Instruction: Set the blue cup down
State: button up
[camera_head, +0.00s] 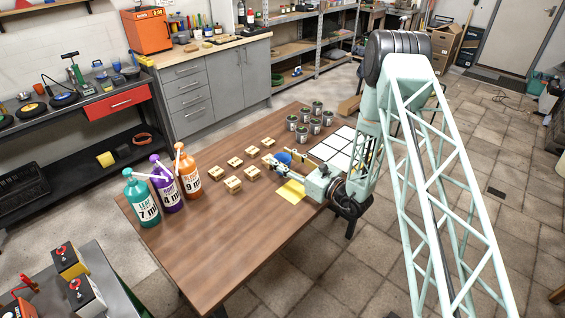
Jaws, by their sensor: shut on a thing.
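A small blue object, which looks like the blue cup (284,157), is between the fingers of my gripper (280,162). The gripper is shut on it, low over the wooden table (220,240), and the fingers hide part of it. I cannot tell whether the cup touches the table. A yellow square (291,192) lies on the table just in front of the gripper, partly covered by it.
Several small wooden blocks (233,184) stand left of the gripper. Teal (141,205), purple (167,190) and orange (188,175) pump bottles stand at the left edge. Several cans (303,134) and white squares (335,147) lie behind. The table's front left is clear.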

jog(key=shift+s+d+r, duration=0.15)
jog(key=shift+d+r, duration=0.05)
jog(key=shift+r, duration=0.2)
jog(key=s+a+r+p+v, duration=0.1)
jog(key=s+a+v, duration=0.1)
jog(key=v, duration=1.3)
jog(key=shift+s+r, duration=0.2)
jog(key=shift+s, duration=0.05)
